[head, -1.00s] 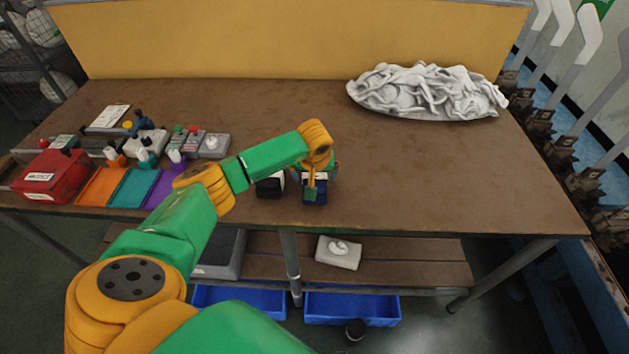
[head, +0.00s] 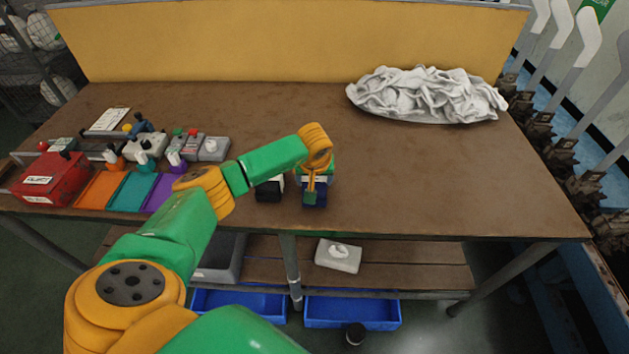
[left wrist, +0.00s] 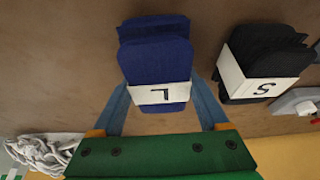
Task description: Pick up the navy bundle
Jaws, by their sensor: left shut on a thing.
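The navy bundle (left wrist: 156,62) has a white band marked "L" in the left wrist view. In the head view it (head: 314,198) is near the front edge of the table, partly hidden by my gripper. My left gripper (head: 313,190) is over it and shut on it. In the left wrist view the fingers of my left gripper (left wrist: 163,100) lie on both sides of the bundle at the band. My right gripper is not in view.
A black bundle (left wrist: 262,65) with a band marked "S" lies beside the navy one. A red box (head: 52,182), coloured mats and several small devices stand at the left. A white cloth pile (head: 425,95) lies at the back right. The table's middle right (head: 440,175) is clear.

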